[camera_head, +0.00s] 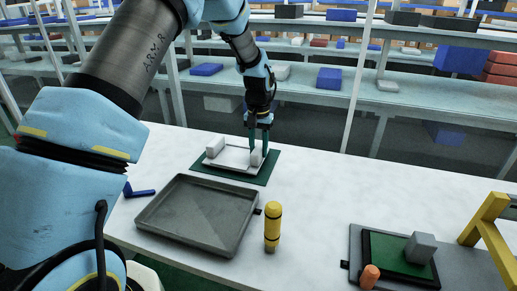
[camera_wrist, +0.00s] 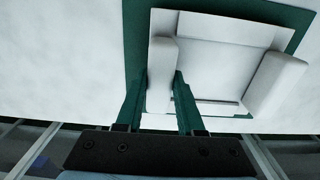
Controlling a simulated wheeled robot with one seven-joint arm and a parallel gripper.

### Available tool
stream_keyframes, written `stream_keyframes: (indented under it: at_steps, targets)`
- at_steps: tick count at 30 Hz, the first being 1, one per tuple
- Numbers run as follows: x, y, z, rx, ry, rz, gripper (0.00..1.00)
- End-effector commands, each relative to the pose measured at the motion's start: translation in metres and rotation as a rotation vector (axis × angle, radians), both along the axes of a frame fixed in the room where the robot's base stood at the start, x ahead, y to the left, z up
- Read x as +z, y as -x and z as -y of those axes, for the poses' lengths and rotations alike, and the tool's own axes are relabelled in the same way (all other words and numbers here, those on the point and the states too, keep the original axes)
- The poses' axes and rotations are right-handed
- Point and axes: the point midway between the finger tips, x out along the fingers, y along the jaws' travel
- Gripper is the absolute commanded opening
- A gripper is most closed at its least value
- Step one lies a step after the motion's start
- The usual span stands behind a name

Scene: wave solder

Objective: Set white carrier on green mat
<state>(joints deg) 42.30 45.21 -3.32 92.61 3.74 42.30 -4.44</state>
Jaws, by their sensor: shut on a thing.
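The white carrier (camera_head: 234,158), a flat plate with a raised bar at each end, is over the dark green mat (camera_head: 238,178) at the back of the table. In the wrist view the carrier (camera_wrist: 210,57) lies inside the outline of the mat (camera_wrist: 135,40), which shows along its left and top edges. It looks level and very close to the mat; I cannot tell if it touches. My gripper (camera_head: 258,148) points down with its green fingers shut on the carrier's right-hand bar; the wrist view shows my gripper (camera_wrist: 161,82) with a finger on each side of that bar.
A grey tray (camera_head: 190,252) stands in front of the mat, with a yellow cylinder (camera_head: 272,228) beside it. A blue tool (camera_head: 140,191) lies at left. A grey board with a green panel (camera_head: 388,257) and a yellow frame (camera_head: 488,225) are at right. The back-right table is clear.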

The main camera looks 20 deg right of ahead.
Motion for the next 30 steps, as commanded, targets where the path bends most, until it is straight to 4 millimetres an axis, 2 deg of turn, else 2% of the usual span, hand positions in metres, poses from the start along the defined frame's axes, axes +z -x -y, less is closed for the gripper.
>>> stream_keyframes:
  at_steps: [19,20,28,30]
  targets:
    - [-0.0085,-0.0004,0.0002,0.0,0.001,0.001,0.0]
    - [-0.0081,-0.0005,0.0003,0.0,0.001,0.001,0.39]
    - [-0.0083,-0.0002,0.0002,0.0,0.001,0.001,0.7]
    - [-0.0085,-0.0002,0.0001,0.0,0.001,0.001,0.72]
